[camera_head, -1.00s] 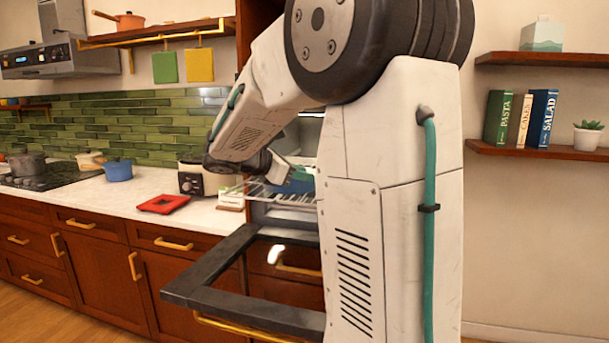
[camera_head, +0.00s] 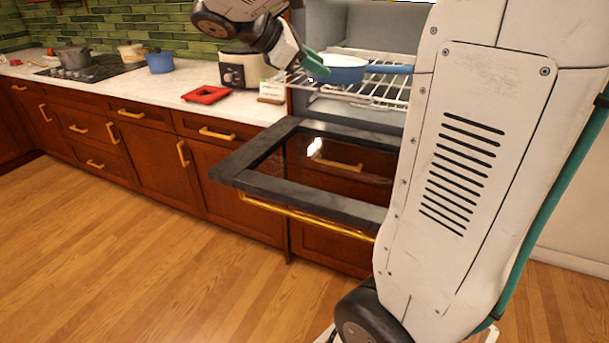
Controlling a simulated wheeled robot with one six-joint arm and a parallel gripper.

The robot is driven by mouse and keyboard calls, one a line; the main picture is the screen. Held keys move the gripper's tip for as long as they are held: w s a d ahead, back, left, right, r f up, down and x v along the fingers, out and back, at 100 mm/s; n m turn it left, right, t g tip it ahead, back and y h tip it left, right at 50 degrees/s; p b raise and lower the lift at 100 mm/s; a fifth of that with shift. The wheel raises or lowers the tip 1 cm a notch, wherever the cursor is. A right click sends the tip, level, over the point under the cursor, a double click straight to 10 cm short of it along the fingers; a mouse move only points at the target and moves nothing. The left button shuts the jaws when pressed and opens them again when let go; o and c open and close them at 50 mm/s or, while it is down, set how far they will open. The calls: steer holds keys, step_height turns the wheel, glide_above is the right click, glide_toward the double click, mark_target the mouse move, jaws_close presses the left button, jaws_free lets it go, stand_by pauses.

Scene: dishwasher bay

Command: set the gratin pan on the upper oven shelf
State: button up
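The blue gratin pan (camera_head: 342,73) is at the oven opening, at or just above the wire upper shelf (camera_head: 375,97). Its handle (camera_head: 389,69) points right and its end is hidden behind my arm. My gripper (camera_head: 314,66) has teal fingers at the pan's left rim. I cannot tell whether they grip the rim or only touch it, nor whether the pan's base rests on the wires. The oven (camera_head: 330,22) is open, and its right part is hidden by my arm.
The oven door (camera_head: 228,168) is folded down below the shelf, with a brass handle (camera_head: 300,214). A cream appliance (camera_head: 241,72), a red trivet (camera_head: 206,95) and a blue pot (camera_head: 159,62) stand on the counter (camera_head: 150,89) to the left. The floor in front is clear.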

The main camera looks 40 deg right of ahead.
steer(key=s+a+f+m+t+y, duration=0.2)
steer(key=s+a+f+m+y, duration=0.3)
steer(key=s+a, duration=0.4)
steer(key=s+a+f+m+t+y, duration=0.2)
steer(key=s+a+f+m+y, duration=0.3)
steer(key=s+a+f, duration=0.3)
steer(key=shift+s+a+m+t+y, duration=0.3)
steer(key=shift+s+a+y, duration=0.3)
steer(key=shift+a, duration=0.95)
